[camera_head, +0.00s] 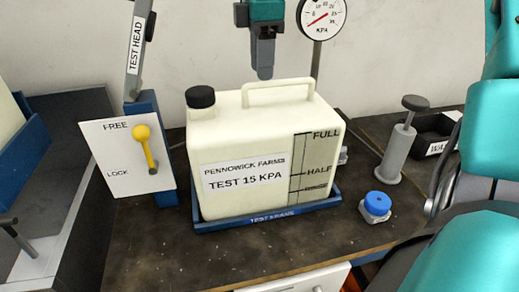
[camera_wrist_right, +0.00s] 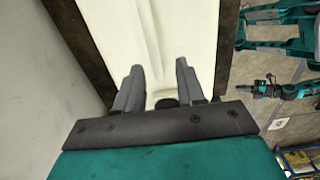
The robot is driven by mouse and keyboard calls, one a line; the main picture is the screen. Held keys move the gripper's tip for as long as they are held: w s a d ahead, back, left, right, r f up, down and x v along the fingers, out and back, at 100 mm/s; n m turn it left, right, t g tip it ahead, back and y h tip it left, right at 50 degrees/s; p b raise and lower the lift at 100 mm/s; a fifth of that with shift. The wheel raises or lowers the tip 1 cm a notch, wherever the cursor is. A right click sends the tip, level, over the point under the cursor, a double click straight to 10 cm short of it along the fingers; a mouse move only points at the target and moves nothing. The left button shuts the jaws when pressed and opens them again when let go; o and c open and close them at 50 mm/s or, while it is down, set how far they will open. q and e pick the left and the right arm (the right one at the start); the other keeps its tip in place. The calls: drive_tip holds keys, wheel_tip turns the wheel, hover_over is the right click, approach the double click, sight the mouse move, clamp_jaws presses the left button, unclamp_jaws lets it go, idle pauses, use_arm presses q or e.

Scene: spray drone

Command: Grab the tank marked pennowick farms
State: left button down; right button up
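The cream tank (camera_head: 240,140) stands upright in a blue test frame (camera_head: 270,221). Its front label reads PENNOWICK FARMS, TEST 15 KPA. It has a black cap (camera_head: 200,97) at the left and a loop handle (camera_head: 278,90) on top. My right gripper (camera_head: 265,72) points down above the tank, over the handle's far side, apart from it. In the right wrist view its fingers (camera_wrist_right: 160,85) are spread, with the cream tank (camera_wrist_right: 150,30) below them and nothing held. A small dark gripper-like end (camera_wrist_right: 262,84) at that view's right looks like my left gripper; its fingers are unclear.
A panel (camera_head: 125,165) marked FREE and LOCK, with a yellow lever (camera_head: 146,148), stands left of the tank. A pressure gauge (camera_head: 323,18) rises behind. A grey hand pump (camera_head: 400,145) and a blue-capped fitting (camera_head: 376,205) are at the right. The bench front is clear.

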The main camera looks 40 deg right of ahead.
sight(260, 84)
drive_tip(key=f, duration=0.5)
drive_tip(key=shift+w+f, duration=0.1)
drive_tip(key=shift+w, duration=0.25)
clamp_jaws()
drive_tip(key=shift+d, duration=0.1)
idle(0.9)
drive_tip(key=shift+w+r, duration=0.1)
drive_tip(key=shift+r, duration=0.15)
